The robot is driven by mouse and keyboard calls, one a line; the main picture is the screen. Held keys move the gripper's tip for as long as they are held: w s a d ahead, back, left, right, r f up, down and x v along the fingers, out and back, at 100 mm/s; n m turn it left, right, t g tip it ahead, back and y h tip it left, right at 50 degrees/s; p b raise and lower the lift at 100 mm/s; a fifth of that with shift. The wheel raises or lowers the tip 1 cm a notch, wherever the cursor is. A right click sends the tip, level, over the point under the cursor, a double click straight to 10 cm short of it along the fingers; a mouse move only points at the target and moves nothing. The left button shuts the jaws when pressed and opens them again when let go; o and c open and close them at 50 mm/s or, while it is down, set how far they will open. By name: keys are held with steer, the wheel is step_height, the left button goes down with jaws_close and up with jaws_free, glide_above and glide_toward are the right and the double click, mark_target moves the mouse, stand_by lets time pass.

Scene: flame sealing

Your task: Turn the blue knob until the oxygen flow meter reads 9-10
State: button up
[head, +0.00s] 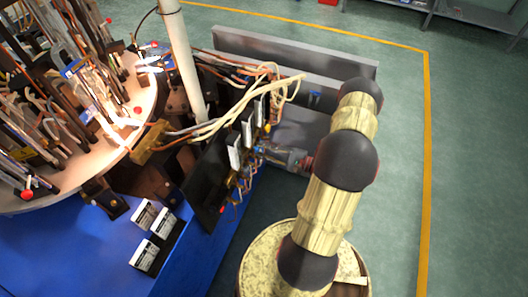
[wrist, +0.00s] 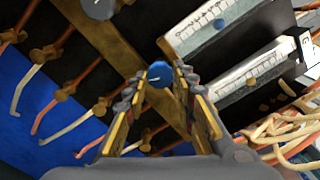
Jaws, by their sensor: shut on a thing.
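In the wrist view my gripper (wrist: 159,80) is shut on a round blue knob (wrist: 158,74), with one finger on either side of it. The knob sits on a brass-coloured bar below the flow meters. Two white flow meter scales, an upper one (wrist: 205,27) and a lower one (wrist: 250,70), stand to the right; their readings are too small to tell. In the head view my gripper (head: 262,151) reaches left to the panel of white flow meters (head: 235,152). The held knob is hidden there.
Brown and white hoses (head: 215,125) run above and beside the panel. A blue machine body (head: 90,250) with a lit round table (head: 85,165) stands left. Green floor is free at right.

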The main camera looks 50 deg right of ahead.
steer(key=n+b, duration=0.4)
steer(key=n, duration=0.4)
steer(key=shift+n, duration=0.6)
steer(key=o, duration=1.1)
steer(key=shift+o, duration=0.3)
steer(key=v, duration=1.2)
steer(key=shift+d, duration=0.1)
